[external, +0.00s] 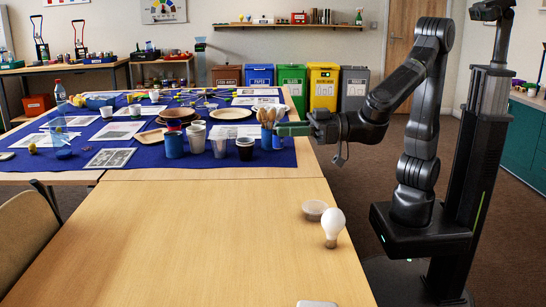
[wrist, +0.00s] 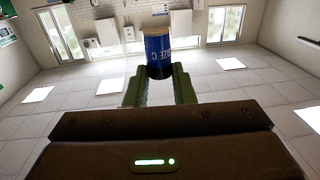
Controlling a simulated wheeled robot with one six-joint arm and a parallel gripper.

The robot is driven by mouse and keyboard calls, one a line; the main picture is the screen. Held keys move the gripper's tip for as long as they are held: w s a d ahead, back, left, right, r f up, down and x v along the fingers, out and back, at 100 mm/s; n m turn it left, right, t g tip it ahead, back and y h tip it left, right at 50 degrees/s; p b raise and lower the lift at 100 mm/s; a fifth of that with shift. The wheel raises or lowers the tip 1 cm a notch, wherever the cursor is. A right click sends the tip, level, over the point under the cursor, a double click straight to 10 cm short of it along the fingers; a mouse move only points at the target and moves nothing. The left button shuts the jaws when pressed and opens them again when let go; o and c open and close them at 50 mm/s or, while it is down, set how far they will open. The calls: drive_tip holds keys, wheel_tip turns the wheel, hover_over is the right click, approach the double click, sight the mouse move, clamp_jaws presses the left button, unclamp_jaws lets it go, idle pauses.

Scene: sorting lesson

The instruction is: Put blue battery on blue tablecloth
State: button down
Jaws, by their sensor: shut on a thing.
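A blue battery (wrist: 158,55) with upside-down white lettering and a tan end shows in the wrist view. My gripper (wrist: 159,80) is shut on it, with one green finger on each side. I cannot clearly tell the battery from the blue containers near the fingertips there. The cloth covers the far table and carries many things.
Several cups (external: 220,141) and a wooden plate (external: 229,114) crowd the cloth near my gripper. Wooden utensils (external: 268,115) stand by the fingertips.

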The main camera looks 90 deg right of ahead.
drive_tip(key=w+d+r+y+b, duration=0.1)
drive_tip(key=w+d+b, duration=0.15)
drive_tip(key=d, duration=0.55)
drive_tip(key=w+d+r+b, duration=0.1)
drive_tip(key=w+d+r, duration=0.15)
drive_tip(key=d, duration=0.55)
drive_tip(key=s+d+f+b, duration=0.2)
drive_tip(key=d, duration=0.9)
drive_tip(key=s+d+f+b, duration=0.2)
drive_tip(key=d+f+b, duration=0.1)
drive_tip(key=d, duration=0.8)
drive_tip(key=s+d+f+m+h+b, duration=0.1)
drive_tip(key=s+d+f, duration=0.2)
drive_tip(key=s+d, duration=0.15)
drive_tip(key=s+d+f+h+b, duration=0.1)
drive_tip(key=s+d+f+h, duration=0.1)
drive_tip(key=s+d+f, duration=0.3)
drive_tip(key=f+b, duration=0.1)
drive_tip(key=f, duration=0.3)
drive_tip(key=w+d+f+b, duration=0.1)
drive_tip(key=f+b, duration=0.1)
drive_tip(key=f, duration=0.3)
drive_tip(key=f+b, duration=0.2)
drive_tip(key=f, duration=0.3)
drive_tip(key=shift+w+d, duration=0.15)
drive_tip(key=shift+w, duration=0.1)
drive_tip(key=shift+r, duration=0.15)
